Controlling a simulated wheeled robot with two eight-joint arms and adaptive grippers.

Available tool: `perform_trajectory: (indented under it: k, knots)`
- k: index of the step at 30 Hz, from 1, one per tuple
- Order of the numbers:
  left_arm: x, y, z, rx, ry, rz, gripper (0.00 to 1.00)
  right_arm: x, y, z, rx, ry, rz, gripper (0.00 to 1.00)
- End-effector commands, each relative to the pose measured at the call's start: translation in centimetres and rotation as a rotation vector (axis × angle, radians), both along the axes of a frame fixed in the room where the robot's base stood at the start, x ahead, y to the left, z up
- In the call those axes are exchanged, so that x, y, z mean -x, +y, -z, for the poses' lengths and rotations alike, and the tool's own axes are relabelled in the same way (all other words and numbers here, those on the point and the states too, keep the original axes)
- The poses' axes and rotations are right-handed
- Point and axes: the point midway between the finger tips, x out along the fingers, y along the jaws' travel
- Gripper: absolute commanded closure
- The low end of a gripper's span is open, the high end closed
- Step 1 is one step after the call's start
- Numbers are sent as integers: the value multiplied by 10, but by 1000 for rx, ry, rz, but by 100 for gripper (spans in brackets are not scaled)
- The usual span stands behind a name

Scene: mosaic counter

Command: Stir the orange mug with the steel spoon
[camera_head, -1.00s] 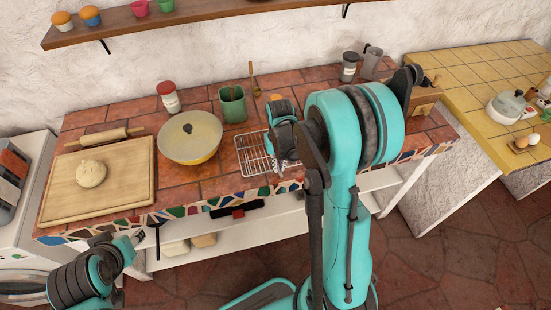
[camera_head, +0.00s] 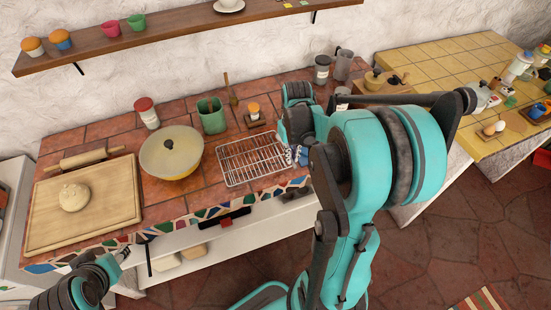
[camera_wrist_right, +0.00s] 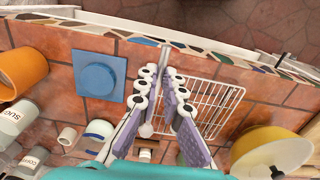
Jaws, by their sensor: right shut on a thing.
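The orange mug (camera_wrist_right: 22,70) stands at the left edge of the right wrist view, partly cut off. In the head view I cannot make it out behind my right arm. My right gripper (camera_head: 298,155) is just right of the wire rack. In the wrist view my right gripper (camera_wrist_right: 160,90) is shut on the steel spoon (camera_wrist_right: 165,56), a thin grey piece showing between the fingers. The mug is apart from the gripper, beyond a blue square coaster (camera_wrist_right: 98,80). My left gripper (camera_head: 123,254) is low at the counter's front left; its fingers are too small to read.
The wire rack (camera_head: 252,158), yellow lidded pot (camera_head: 171,152), green utensil pot (camera_head: 211,116) and cutting board (camera_head: 110,205) with dough stand left of my right gripper. Sugar (camera_wrist_right: 14,117) and coffee (camera_wrist_right: 30,162) jars stand near the mug. A yellow-tiled counter (camera_head: 430,65) lies right.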

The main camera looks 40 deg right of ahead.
Motion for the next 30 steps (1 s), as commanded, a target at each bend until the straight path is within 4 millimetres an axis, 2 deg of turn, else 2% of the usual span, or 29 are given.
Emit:
perform_trajectory:
  k: [5, 8, 11, 14, 15, 18, 21, 27, 30]
  knots:
    - [0, 0, -4, 0, 0, 0, 60, 8, -21, -10, -1, 24, -20, 100]
    - [0, 0, -5, 0, 0, 0, 60, 7, -45, -13, -1, 82, -79, 100]
    - [0, 0, -8, 0, 0, 0, 60, 6, -81, -18, 6, 193, -186, 100]
    - [0, 0, -11, 0, 0, 0, 60, 5, -126, -29, 36, 358, -329, 100]
    - [0, 0, -13, 0, 0, 0, 60, 5, -145, -35, 61, 440, -393, 100]
    - [0, 0, -16, 0, 0, 0, 60, 5, -188, -53, 139, 637, -535, 100]
    - [0, 0, -19, 0, 0, 0, 60, 5, -223, -72, 224, 807, -632, 100]
    - [0, 0, -24, 0, 0, 0, 60, 2, -272, -110, 365, 1056, -710, 100]
    - [0, 0, -25, 0, 0, 0, 60, 1, -284, -123, 401, 1126, -714, 100]
